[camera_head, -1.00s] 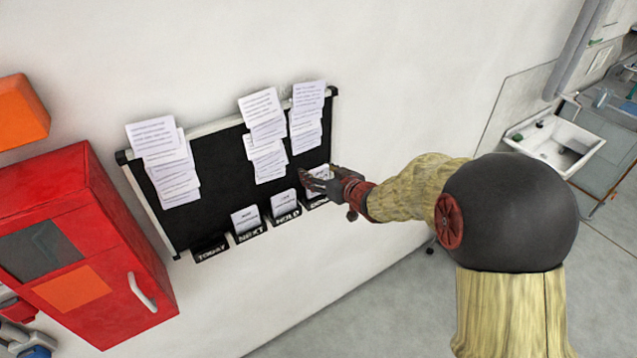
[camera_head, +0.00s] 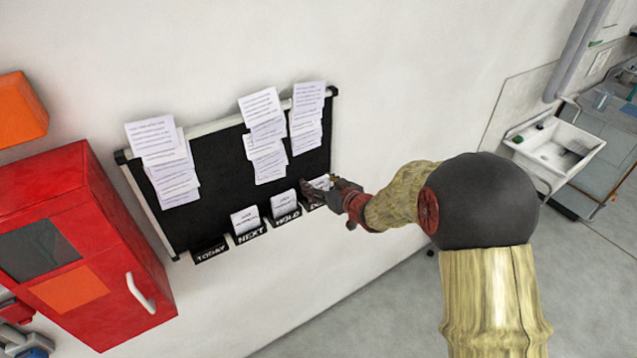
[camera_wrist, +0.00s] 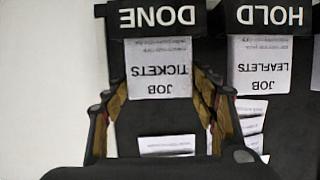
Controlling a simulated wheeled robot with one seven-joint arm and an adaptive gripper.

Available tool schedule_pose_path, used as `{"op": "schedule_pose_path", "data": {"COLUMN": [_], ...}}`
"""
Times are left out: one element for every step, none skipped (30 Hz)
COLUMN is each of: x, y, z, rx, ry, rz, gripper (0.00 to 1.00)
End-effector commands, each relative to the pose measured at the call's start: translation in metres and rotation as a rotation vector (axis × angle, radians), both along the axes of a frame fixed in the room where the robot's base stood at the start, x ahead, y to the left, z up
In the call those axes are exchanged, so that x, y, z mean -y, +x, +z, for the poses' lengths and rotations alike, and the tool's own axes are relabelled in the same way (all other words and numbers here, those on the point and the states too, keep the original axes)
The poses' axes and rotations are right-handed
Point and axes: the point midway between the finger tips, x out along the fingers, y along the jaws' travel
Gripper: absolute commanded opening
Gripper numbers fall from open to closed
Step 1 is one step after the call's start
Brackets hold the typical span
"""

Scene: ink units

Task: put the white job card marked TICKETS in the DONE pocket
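The white card marked JOB TICKETS (camera_wrist: 160,78) stands in the DONE pocket (camera_wrist: 157,17); its text is upside down in the wrist view. The card's lower end is hidden behind the pocket's front, while its printed part shows above it. My gripper (camera_wrist: 160,80) has one finger along each side edge of the card, the fingertips appearing to touch both edges. In the head view my gripper (camera_head: 318,187) is at the board's lower right corner, covering part of the card and of the DONE label.
The HOLD pocket (camera_wrist: 270,17) beside it holds a JOB LEAFLETS card (camera_wrist: 260,70). The NEXT pocket (camera_head: 251,235) also holds a card; the TODAY pocket (camera_head: 210,252) looks empty. Card columns hang on the black board (camera_head: 215,160). A red cabinet (camera_head: 85,240) stands at left.

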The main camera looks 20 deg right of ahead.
Motion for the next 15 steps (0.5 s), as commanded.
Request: {"op": "schedule_pose_path", "data": {"x": [0.0001, 0.0001, 0.0001, 0.0001, 0.0001, 0.0000, 0.0001, 0.0001, 0.0000, 0.0000, 0.0001, 0.0001, 0.0001, 0.0001, 0.0000], "y": [0.0001, 0.0000, 0.0000, 0.0001, 0.0001, 0.0000, 0.0001, 0.0001, 0.0001, 0.0001, 0.0000, 0.0000, 0.0000, 0.0000, 0.0000], "z": [0.0005, 0.0006, 0.0006, 0.0007, 0.0007, 0.0006, 0.0007, 0.0007, 0.0007, 0.0007, 0.0006, 0.0006, 0.0006, 0.0006, 0.0009], "rx": [0.000, 0.000, 0.000, 0.000, 0.000, 0.000, 0.000, 0.000, 0.000, 0.000, 0.000, 0.000, 0.000, 0.000, 0.000], "ry": [0.000, 0.000, 0.000, 0.000, 0.000, 0.000, 0.000, 0.000, 0.000, 0.000, 0.000, 0.000, 0.000, 0.000, 0.000], "rz": [0.000, 0.000, 0.000, 0.000, 0.000, 0.000, 0.000, 0.000, 0.000, 0.000, 0.000, 0.000, 0.000, 0.000, 0.000], "gripper": [0.62, 0.64, 0.66, 0.68, 0.70, 0.72, 0.74, 0.74, 0.74, 0.74, 0.74, 0.74, 0.74, 0.74, 0.74]}}
